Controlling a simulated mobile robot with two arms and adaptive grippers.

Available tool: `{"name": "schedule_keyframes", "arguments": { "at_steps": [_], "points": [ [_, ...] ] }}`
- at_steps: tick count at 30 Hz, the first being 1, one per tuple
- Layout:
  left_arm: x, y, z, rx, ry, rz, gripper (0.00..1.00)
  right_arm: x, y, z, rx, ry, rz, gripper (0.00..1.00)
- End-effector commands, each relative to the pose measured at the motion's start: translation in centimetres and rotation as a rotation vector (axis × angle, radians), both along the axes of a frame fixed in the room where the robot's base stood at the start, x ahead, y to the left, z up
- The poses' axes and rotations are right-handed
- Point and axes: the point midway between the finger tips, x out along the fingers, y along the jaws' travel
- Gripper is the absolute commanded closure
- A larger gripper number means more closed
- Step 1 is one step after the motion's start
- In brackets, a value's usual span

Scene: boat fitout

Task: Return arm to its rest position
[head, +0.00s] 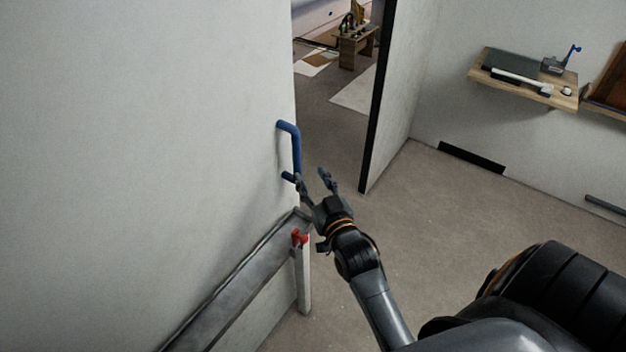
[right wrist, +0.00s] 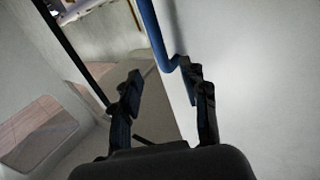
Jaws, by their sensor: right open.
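My right gripper (head: 315,183) is open and empty, close to the lower end of a blue bar handle (head: 296,148) on the white door panel (head: 200,130). In the right wrist view the two fingers of the gripper (right wrist: 165,90) stand apart, with the blue handle (right wrist: 152,30) beyond them. One finger overlaps the handle's lower end in the picture; I cannot tell whether they touch. My right arm reaches up from the lower right. My left gripper does not show.
A grey rail (head: 235,290) runs along the panel's lower part, near a red-topped white post (head: 303,275). A doorway with a dark edge (head: 377,100) opens beyond. A wooden shelf (head: 545,95) with tools hangs on the right wall. The floor (head: 450,215) between is clear.

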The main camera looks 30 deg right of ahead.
Motion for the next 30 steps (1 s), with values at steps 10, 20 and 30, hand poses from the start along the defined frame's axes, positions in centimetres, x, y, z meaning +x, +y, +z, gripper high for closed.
{"name": "schedule_keyframes", "arguments": {
  "at_steps": [10,20,30],
  "points": [
    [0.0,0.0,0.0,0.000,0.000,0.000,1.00,0.0,0.0,0.0,0.000,0.000,0.000,0.56],
    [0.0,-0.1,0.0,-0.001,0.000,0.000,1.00,-1.3,1.3,-2.0,0.007,0.137,0.037,0.56],
    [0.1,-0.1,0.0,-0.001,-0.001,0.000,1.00,-12.3,7.3,-9.5,0.018,0.768,0.190,0.56]
  ]
}}
